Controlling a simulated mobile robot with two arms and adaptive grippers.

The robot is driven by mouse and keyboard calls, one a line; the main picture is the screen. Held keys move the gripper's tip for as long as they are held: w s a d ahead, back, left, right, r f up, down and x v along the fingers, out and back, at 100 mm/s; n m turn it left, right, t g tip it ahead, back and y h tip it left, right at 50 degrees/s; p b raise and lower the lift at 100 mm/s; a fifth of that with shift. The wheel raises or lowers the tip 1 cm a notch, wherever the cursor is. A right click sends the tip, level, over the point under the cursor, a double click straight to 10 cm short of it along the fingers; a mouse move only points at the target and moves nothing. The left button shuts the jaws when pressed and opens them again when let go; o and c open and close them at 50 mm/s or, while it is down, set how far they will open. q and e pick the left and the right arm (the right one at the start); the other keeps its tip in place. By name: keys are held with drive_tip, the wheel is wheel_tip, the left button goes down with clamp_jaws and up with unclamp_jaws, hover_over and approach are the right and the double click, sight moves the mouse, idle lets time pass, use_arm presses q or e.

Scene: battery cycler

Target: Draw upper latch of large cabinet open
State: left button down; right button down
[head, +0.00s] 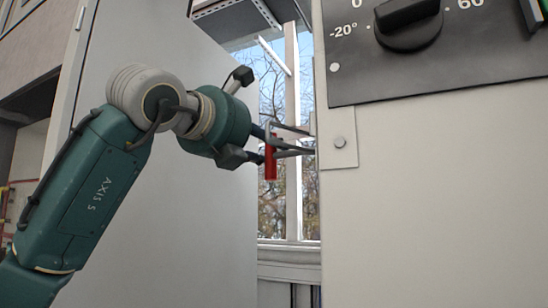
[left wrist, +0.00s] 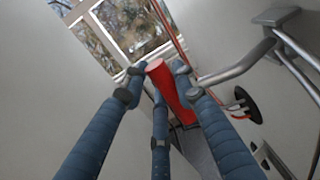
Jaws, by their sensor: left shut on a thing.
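The upper latch has a red handle (head: 270,163) that hangs upright beside the left edge of the large cabinet (head: 430,210) in the head view. My left gripper (head: 282,144) has come in from the left and its fingers are closed around the latch at the upper part of the red handle. In the left wrist view the red handle (left wrist: 168,88) stands between the fingers of my left gripper (left wrist: 158,84). The fingers partly hide the latch's mounting. My right gripper is not in view.
A dark control panel with a black dial (head: 407,22) is on the cabinet front. A metal plate with a bolt (head: 339,142) is at its left edge. A large pale grey panel (head: 185,230) stands behind my left arm, with a window (head: 290,205) in the gap.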

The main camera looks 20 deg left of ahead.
use_arm(q)
drive_tip(key=shift+s+d, duration=0.1)
drive_tip(key=shift+s, duration=0.25)
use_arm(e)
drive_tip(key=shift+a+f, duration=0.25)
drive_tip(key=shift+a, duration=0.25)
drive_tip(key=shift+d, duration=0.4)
use_arm(q)
drive_tip(key=c, duration=1.6)
unclamp_jaws()
drive_tip(key=shift+o, duration=1.1)
drive_tip(key=shift+s, duration=0.2)
drive_tip(key=shift+s+r, duration=0.1)
drive_tip(key=shift+s, duration=0.05)
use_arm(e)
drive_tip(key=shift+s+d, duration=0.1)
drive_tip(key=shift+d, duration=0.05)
use_arm(q)
drive_tip(key=v, duration=1.2)
